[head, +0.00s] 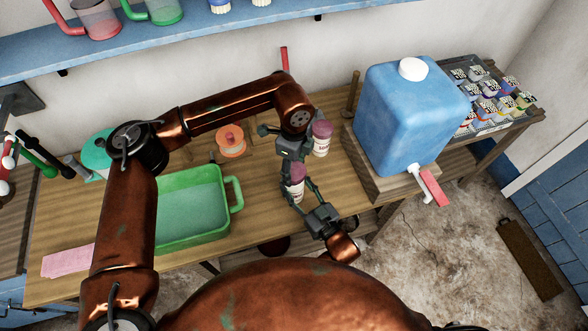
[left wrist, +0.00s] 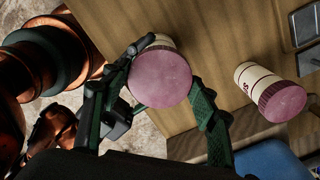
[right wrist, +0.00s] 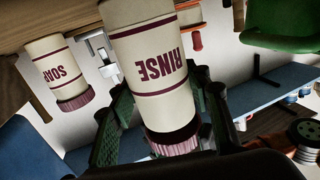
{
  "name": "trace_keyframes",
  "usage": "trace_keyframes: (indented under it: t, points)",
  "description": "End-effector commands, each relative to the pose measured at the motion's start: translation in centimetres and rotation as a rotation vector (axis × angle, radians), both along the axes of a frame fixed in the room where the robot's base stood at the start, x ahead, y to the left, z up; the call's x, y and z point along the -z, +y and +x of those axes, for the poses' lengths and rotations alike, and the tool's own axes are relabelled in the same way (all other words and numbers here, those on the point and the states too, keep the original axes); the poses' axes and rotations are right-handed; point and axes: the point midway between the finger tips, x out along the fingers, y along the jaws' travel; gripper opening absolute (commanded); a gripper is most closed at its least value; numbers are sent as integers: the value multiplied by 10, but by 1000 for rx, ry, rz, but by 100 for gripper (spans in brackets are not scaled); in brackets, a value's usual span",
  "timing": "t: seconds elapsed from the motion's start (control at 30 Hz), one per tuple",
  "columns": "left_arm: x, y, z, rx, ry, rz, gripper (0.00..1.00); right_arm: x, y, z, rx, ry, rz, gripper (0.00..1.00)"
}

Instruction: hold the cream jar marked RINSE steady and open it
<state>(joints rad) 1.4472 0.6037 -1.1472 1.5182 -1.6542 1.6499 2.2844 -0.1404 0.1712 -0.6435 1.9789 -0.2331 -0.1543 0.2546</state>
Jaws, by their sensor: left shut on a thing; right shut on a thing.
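The cream jar marked RINSE (right wrist: 152,62) stands on the wooden table; in the head view its body (head: 293,188) is partly hidden by my grippers. Its pink ribbed lid (left wrist: 160,78) fills the space between the fingers of my left gripper (head: 294,160), which is shut on it from above. My right gripper (head: 311,200) comes from the near side and is shut on the jar's body, below the lid. In the right wrist view the jar appears upside down. A dark band shows between body and lid; I cannot tell whether the lid is loose.
A similar cream jar marked SOAP (right wrist: 58,68) stands just behind, also in the head view (head: 321,138). A green basin (head: 190,241) is at left, an orange spool (head: 231,140) behind it. A blue water container (head: 410,115) with a red-handled tap is at right.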

Motion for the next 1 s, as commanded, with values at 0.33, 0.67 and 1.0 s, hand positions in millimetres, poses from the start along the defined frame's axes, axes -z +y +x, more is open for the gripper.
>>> trace_keyframes:
  t: [0.33, 0.67, 1.0]
  points:
    - [-30, 0, 0, 0, 0, -1, 25, 0, 0, 0, 0, 0, 0, 0]
    - [-29, 0, 0, 0, 0, -1, 25, 0, 0, 0, 0, 0, 0, 59]
    - [-29, 0, 0, 0, 0, -1, 25, 0, 0, 0, 0, 0, 0, 65]
